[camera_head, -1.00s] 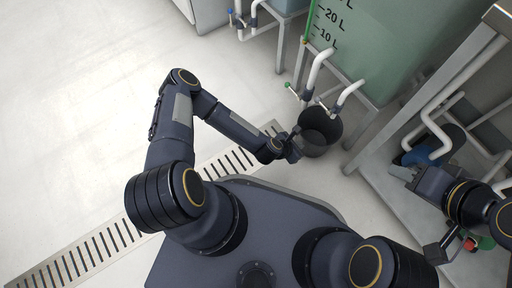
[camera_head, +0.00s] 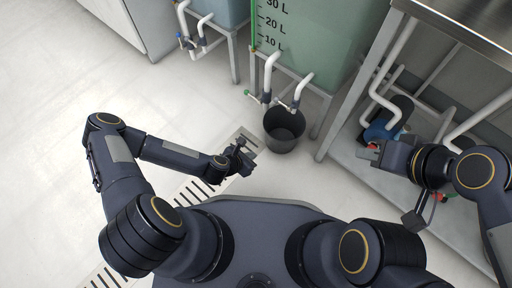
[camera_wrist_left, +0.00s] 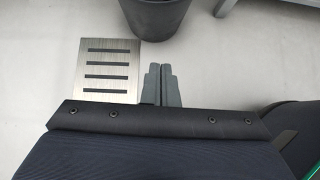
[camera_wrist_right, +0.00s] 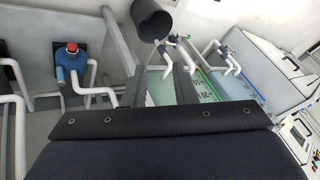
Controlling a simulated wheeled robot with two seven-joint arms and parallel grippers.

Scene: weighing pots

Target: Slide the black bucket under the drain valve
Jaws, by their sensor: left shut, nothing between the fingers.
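The black bucket (camera_head: 284,140) stands upright on the floor in front of the green tank (camera_head: 325,45), at the lower ends of its white drain pipes (camera_head: 269,72). The drain valve (camera_head: 266,99) appears just above the bucket's left rim; whether it is directly over the opening I cannot tell. My left gripper (camera_head: 243,152) is shut and empty, left of the bucket and apart from it. The bucket also shows at the top of the left wrist view (camera_wrist_left: 155,14), beyond the closed fingers (camera_wrist_left: 160,85). My right gripper (camera_head: 372,152) is open and empty, by the steel bench at right.
A slotted floor drain (camera_head: 190,190) runs beside my base. A steel bench frame (camera_head: 345,95) with white pipes and a blue pump (camera_head: 381,131) stands at right. A second blue tank (camera_head: 222,10) is at the back. Open floor lies at left.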

